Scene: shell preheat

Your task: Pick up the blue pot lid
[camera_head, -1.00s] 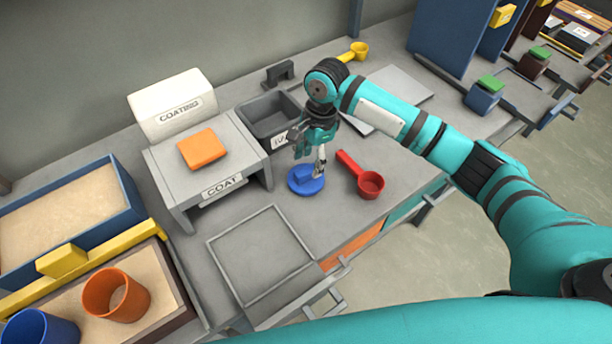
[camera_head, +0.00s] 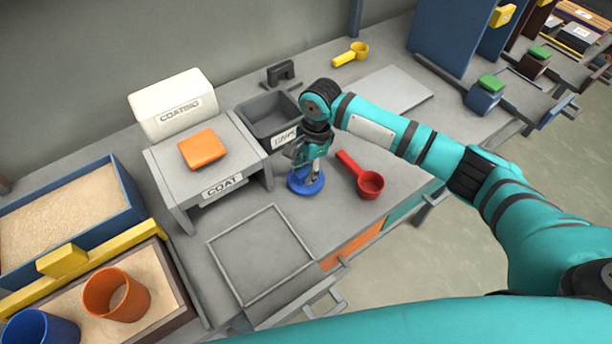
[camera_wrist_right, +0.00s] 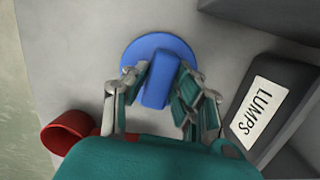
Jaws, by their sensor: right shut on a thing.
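The blue pot lid (camera_head: 297,186) is a round disc with a raised bar handle. It lies on the grey bench between the coat stand and the red scoop. My right gripper (camera_head: 308,174) is directly over it, with fingers down at the handle. In the right wrist view, the lid (camera_wrist_right: 187,47) is seen from above and my right gripper's fingers (camera_wrist_right: 160,88) sit on both sides of the handle, closed on it. The gripper hides part of the lid in the head view. I do not see my left gripper.
A red scoop (camera_head: 370,184) lies just right of the lid. A grey bin labelled LUMPS (camera_head: 270,119) stands behind it. The coat stand (camera_head: 173,167) with an orange block (camera_head: 202,149) is to the left. A framed tray area (camera_head: 222,268) in front is empty.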

